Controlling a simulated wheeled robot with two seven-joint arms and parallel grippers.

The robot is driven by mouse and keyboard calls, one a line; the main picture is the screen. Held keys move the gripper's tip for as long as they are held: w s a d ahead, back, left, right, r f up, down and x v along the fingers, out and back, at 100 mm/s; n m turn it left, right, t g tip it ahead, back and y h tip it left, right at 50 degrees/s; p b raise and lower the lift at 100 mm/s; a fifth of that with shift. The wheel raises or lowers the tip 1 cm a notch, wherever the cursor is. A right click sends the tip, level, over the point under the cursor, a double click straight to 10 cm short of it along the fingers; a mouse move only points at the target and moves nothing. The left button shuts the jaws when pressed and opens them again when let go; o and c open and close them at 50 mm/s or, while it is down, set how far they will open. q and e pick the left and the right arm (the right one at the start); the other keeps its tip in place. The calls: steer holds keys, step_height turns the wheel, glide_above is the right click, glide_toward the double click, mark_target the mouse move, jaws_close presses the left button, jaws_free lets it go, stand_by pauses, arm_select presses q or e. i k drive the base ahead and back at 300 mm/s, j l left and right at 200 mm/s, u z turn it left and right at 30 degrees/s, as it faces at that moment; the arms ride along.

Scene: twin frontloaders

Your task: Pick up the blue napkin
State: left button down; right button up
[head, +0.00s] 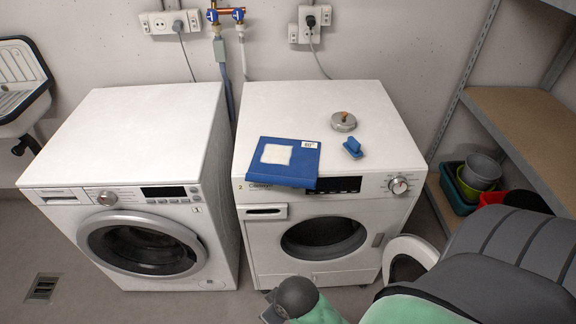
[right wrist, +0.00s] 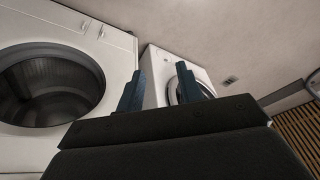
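A flat blue piece (head: 272,176), which may be the blue napkin, lies on the front part of the right machine's top. A white square patch (head: 276,154) lies on it, and a small white label sits at its far right corner. Its front edge overhangs the control panel. My right gripper (right wrist: 161,70) shows in the right wrist view with its two fingers apart and nothing between them. The right gripper is not clearly seen in the head view. My left gripper is not in view.
The right front-loader (head: 265,105) also holds a small blue object (head: 352,148) and a round metal item (head: 343,122). The left front-loader (head: 130,120) has a clear top. Shelves (head: 530,130) and stacked containers (head: 481,172) stand at right. A white ring-shaped door (head: 391,254) appears swung out.

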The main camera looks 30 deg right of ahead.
mark_target(275, 161)
steer(key=i+j+z, duration=0.15)
steer(key=z, duration=0.3)
steer(key=j+z, duration=0.45)
steer(key=i+j+z, duration=0.1)
steer(key=j+z, duration=0.2)
steer(key=z, duration=0.15)
